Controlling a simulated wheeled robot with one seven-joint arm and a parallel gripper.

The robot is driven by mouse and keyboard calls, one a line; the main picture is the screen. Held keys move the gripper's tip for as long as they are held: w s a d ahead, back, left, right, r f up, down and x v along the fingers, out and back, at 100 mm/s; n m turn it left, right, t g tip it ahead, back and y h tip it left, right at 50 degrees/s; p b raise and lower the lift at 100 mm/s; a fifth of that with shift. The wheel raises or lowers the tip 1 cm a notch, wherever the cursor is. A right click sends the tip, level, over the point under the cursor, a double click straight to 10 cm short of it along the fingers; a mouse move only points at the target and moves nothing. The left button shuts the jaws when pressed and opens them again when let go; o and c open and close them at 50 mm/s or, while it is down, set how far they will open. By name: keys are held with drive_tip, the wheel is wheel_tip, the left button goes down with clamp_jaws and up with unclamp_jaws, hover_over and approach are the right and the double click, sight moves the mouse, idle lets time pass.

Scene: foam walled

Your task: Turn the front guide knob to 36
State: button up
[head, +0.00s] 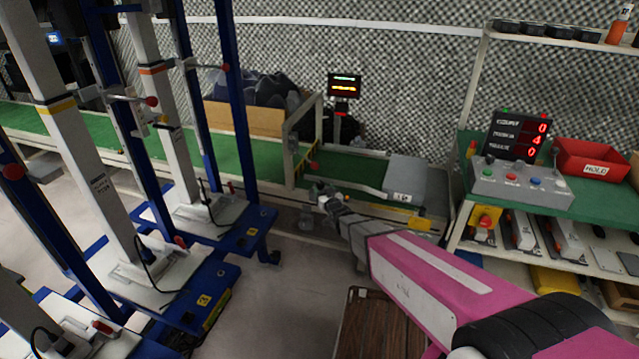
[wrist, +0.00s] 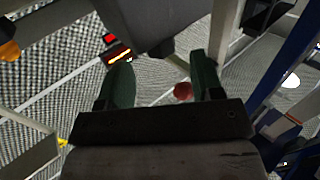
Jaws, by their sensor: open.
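A small red knob (head: 313,165) shows at the side of the green conveyor, just beyond my gripper in the head view. A round red knob (wrist: 182,91) also shows in the wrist view, between the fingers and nearer the right one. I cannot tell whether both are the same knob, and no scale or number is readable beside either. My gripper (head: 322,193) is open over the conveyor's near edge, with its two dark green fingers (wrist: 162,78) spread apart in the wrist view. No contact with a knob shows.
A grey housing (head: 406,175) sits on the conveyor (head: 345,168) right of my gripper. A display (head: 344,86) stands behind. Blue-framed posts (head: 233,90) rise at left. A shelf at right holds a readout (head: 517,136), button box (head: 520,185) and red bin (head: 594,158). A brown crate (head: 378,325) stands below my arm.

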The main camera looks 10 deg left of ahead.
sight(319, 182)
drive_tip(key=x, duration=0.7)
drive_tip(key=c, duration=0.9)
